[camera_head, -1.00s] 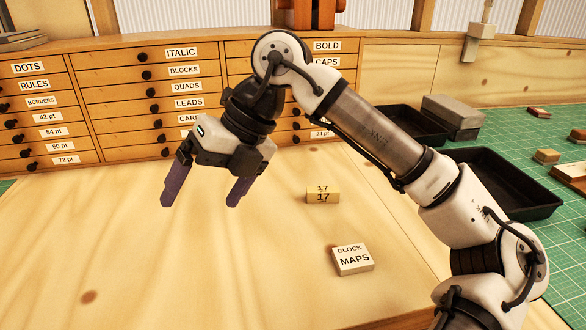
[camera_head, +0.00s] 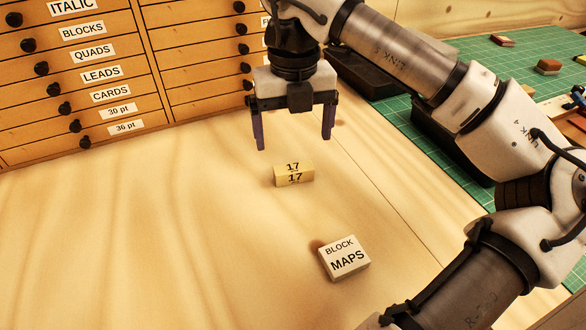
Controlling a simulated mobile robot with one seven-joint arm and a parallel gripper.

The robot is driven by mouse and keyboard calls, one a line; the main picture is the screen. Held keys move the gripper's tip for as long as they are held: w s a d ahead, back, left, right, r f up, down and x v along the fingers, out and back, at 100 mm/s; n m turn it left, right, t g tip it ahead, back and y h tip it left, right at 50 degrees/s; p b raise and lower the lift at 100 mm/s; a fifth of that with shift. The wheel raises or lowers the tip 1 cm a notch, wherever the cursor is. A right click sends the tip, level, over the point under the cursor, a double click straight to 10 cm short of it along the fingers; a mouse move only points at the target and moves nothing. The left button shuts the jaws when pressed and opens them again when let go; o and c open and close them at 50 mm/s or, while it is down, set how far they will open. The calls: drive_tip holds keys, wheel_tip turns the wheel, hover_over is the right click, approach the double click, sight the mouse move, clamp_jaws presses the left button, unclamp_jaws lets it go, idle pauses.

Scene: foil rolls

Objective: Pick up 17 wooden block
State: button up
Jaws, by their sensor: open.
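The wooden block marked 17 (camera_head: 294,174) lies on the pale wooden tabletop (camera_head: 130,240), with the number on its top and front faces. My gripper (camera_head: 294,146) is above and behind the block in the picture, with its purple fingers pointing down. The fingers are spread apart and nothing is between them. The gripper appears apart from the block; its exact height above the table is hard to tell.
A pale block labelled BLOCK MAPS (camera_head: 345,258) lies nearer, right of the 17 block. A drawer cabinet (camera_head: 90,70) stands at the back left. A black tray (camera_head: 440,140) and a green cutting mat (camera_head: 500,75) are at right. The left tabletop is clear.

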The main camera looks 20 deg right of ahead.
sight(293, 166)
wheel_tip(293, 166, down, 7)
drive_tip(key=shift+f+p, duration=0.2)
drive_tip(key=shift+p, duration=0.6)
drive_tip(key=shift+c, duration=0.4)
drive_tip(key=c, duration=1)
